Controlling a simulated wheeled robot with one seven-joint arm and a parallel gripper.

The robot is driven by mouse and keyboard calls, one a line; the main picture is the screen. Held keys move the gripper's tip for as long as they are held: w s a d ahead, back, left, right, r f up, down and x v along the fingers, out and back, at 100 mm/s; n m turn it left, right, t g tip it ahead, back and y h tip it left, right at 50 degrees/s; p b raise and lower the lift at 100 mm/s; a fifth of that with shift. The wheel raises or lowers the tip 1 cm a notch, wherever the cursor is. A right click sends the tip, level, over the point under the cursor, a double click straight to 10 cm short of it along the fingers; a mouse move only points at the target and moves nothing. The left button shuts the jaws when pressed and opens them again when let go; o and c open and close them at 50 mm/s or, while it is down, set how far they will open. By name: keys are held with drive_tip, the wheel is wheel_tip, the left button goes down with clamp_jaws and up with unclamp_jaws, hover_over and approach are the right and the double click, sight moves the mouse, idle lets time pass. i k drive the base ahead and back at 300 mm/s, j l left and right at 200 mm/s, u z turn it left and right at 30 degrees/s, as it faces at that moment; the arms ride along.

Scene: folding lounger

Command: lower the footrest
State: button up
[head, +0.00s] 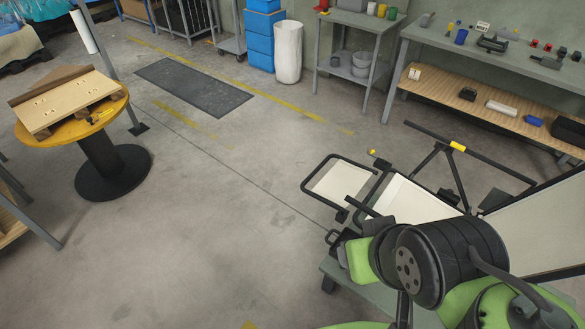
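The folding lounger stands at the right of the head view, with a black tube frame and pale panels. Its footrest (341,187) is a pale panel in a rounded black frame, extending left from the seat (412,204). It looks raised off the floor; its exact angle is hard to tell. The backrest (540,232) rises at the right edge. My green and black arm covers the lounger's near side. My gripper (338,236) is small and dark, in front of the footrest's near corner and partly hidden by my arm. I cannot tell whether it touches the frame or how its fingers stand.
A black side bar with a yellow patch (457,146) runs along the lounger's far side. A workbench (400,82) with tools and a grey shelf cart (330,47) stand behind. A round yellow table (60,137) is at left. The floor left of the footrest is clear.

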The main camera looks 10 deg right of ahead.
sight(347, 177)
drive_tip(key=i+j+u, duration=0.1)
drive_tip(key=i+j, duration=0.4)
drive_tip(key=j, duration=0.15)
drive_tip(key=i+j, duration=0.5)
drive_tip(key=j, duration=0.15)
drive_tip(key=i+l+u, duration=0.1)
drive_tip(key=i, duration=0.3)
drive_tip(key=i+l, duration=0.25)
drive_tip(key=i, duration=0.15)
drive_tip(key=i+l+u, duration=0.15)
drive_tip(key=i, duration=0.25)
drive_tip(key=i+l, duration=0.15)
drive_tip(key=l, duration=0.15)
drive_tip(key=i+l, duration=0.15)
drive_tip(key=i+l+u, duration=0.05)
drive_tip(key=l, duration=0.05)
